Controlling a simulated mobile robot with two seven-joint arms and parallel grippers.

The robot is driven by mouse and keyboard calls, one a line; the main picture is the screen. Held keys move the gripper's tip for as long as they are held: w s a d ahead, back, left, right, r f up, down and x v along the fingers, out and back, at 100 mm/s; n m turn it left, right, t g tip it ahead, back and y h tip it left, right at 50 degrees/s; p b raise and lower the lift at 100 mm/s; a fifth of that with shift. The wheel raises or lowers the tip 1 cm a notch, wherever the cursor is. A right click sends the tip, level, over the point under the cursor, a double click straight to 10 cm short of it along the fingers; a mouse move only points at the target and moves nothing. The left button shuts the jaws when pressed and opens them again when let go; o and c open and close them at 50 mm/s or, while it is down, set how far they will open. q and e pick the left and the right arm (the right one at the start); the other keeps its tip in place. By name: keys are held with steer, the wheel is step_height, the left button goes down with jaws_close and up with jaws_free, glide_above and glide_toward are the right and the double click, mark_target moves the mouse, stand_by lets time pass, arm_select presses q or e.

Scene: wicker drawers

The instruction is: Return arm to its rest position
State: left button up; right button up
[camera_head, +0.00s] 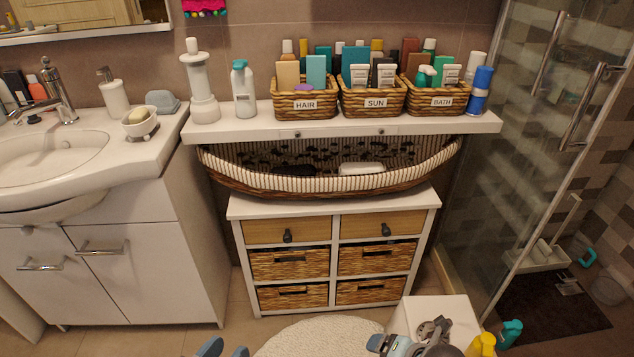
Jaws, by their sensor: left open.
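My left gripper (224,349) shows at the bottom edge of the head view, left of centre. Only its two blue-grey fingertips are in the picture; they are apart with nothing seen between them. The rest of that arm is out of view. My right gripper (400,343) is at the bottom, right of centre, in front of a white surface. Its fingers are partly hidden, and their opening does not show clearly. The wicker drawer cabinet (236,222) stands ahead, apart from both grippers, with its wooden and wicker drawers closed.
A round cream rug (315,338) lies before the cabinet. A white stand (455,308) and yellow (481,346) and teal (510,332) bottles are at the lower right. A shelf (340,130) holds baskets and bottles. A sink cabinet (150,265) is left, a glass shower door (535,110) right.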

steer(key=s+d+r+m+t+y, duration=0.1)
steer(key=s+d+r+m+t, duration=0.2)
steer(key=s+r+m, duration=0.5)
steer(key=s+d+r+m+t+y, duration=0.1)
steer(key=d+r+m+t+y, duration=0.2)
steer(key=m, duration=0.9)
steer(key=w+a+r+m+t+h, duration=0.2)
steer(key=a+r+m+t, duration=0.1)
steer(key=a+r+m, duration=0.35)
arm_select(q)
steer(key=s+a+r+g+y+p, duration=0.1)
steer(key=r+p, duration=0.5)
steer(key=p, duration=1)
steer(key=s+a+r+g+y+p, duration=0.2)
steer(key=a+r+p, duration=0.2)
steer(key=p, duration=1.3)
step_height(320, 180, up, 2)
steer(key=shift+s+a+r+g, duration=0.2)
steer(key=shift+s+g, duration=0.2)
arm_select(e)
steer(key=s+d+r+g+h, duration=0.1)
steer(key=s+d+r+g, duration=0.1)
steer(key=r, duration=0.4)
steer(key=s+d+r+g+h, duration=0.1)
steer(key=d+r+h, duration=0.1)
steer(key=r, duration=0.3)
steer(key=shift+s+d+r+g, duration=0.3)
steer(key=shift+s+r+g, duration=0.1)
